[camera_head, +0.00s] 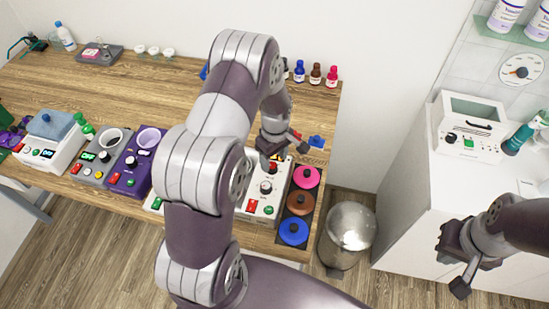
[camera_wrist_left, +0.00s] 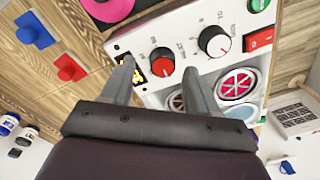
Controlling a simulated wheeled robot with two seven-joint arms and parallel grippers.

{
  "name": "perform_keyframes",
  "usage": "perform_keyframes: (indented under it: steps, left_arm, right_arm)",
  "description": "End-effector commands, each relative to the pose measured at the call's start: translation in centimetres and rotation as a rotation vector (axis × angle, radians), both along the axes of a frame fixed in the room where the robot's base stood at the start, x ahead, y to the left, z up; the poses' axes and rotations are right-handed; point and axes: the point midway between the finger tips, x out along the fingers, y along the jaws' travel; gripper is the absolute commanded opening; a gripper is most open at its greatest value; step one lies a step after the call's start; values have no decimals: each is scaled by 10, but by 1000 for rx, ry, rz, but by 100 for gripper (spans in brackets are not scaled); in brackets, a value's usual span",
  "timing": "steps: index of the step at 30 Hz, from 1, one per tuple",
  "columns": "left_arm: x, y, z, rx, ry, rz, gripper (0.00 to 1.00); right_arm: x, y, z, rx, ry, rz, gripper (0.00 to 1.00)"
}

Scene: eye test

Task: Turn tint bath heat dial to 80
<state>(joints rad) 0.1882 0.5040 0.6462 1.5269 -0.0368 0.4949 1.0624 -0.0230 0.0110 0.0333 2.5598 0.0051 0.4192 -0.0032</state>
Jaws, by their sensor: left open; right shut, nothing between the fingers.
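The white tint bath (camera_head: 252,206) stands at the table's right end, partly hidden by my left arm in the head view. Its panel also shows in the left wrist view (camera_wrist_left: 185,30). The dial lettering is too small to read. My left gripper (camera_wrist_left: 158,68) is open, its fingertips either side of the red-capped dial in the picture; I cannot tell whether they touch it. My right gripper (camera_head: 460,268) is shut and empty, at the right, away from the bath.
Pink (camera_head: 305,177), brown (camera_head: 299,202) and blue (camera_head: 293,231) lids sit right of the bath. Purple (camera_head: 128,178) and white (camera_head: 48,146) devices stand left. A round bin (camera_head: 348,232) stands on the floor between the table and a white cabinet (camera_head: 412,215).

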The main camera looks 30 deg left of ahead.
Motion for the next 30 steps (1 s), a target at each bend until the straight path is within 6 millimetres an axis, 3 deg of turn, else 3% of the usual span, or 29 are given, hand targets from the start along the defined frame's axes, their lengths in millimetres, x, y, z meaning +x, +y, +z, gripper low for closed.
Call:
perform_keyframes:
  steps: [6,15,21,30]
  left_arm:
    - [0,1,-22,0,0,0,60]
    - [0,1,-25,1,-1,-1,60]
    - [0,1,-25,1,-1,-1,4]
    - [0,1,-25,1,-1,-26,4]
  right_arm:
    - [0,0,7,0,0,0,0]
    - [0,0,7,0,0,0,0]
    - [0,0,7,0,0,0,0]
    - [0,0,6,0,0,0,0]
